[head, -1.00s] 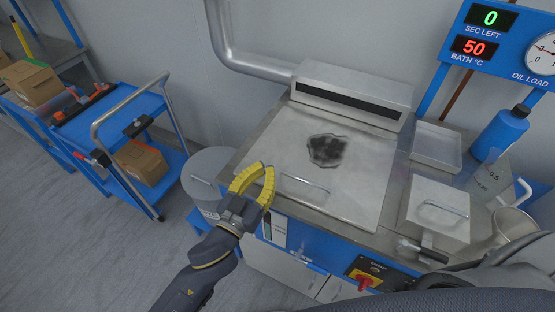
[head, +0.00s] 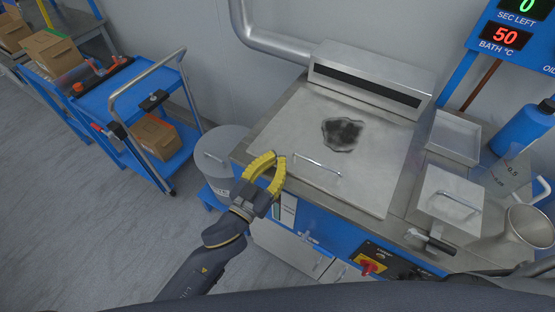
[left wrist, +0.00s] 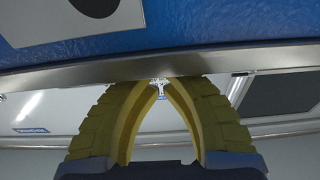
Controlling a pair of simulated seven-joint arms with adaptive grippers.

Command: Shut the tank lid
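The tank lid (head: 297,131) is a flat grey metal plate with a dark stain. It lies level over the tank top in the head view. Its bar handle (head: 317,166) is near the front edge. A metal edge (left wrist: 60,74) runs just beyond the fingertips. My right gripper is not in view.
A grey lidded drum (head: 222,148) stands left of the tank. A small lidded box (head: 450,205), a tray (head: 455,135) and a blue bottle (head: 522,130) are on the right. A red switch (head: 371,266) is on the front panel. A blue cart (head: 120,95) stands at left.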

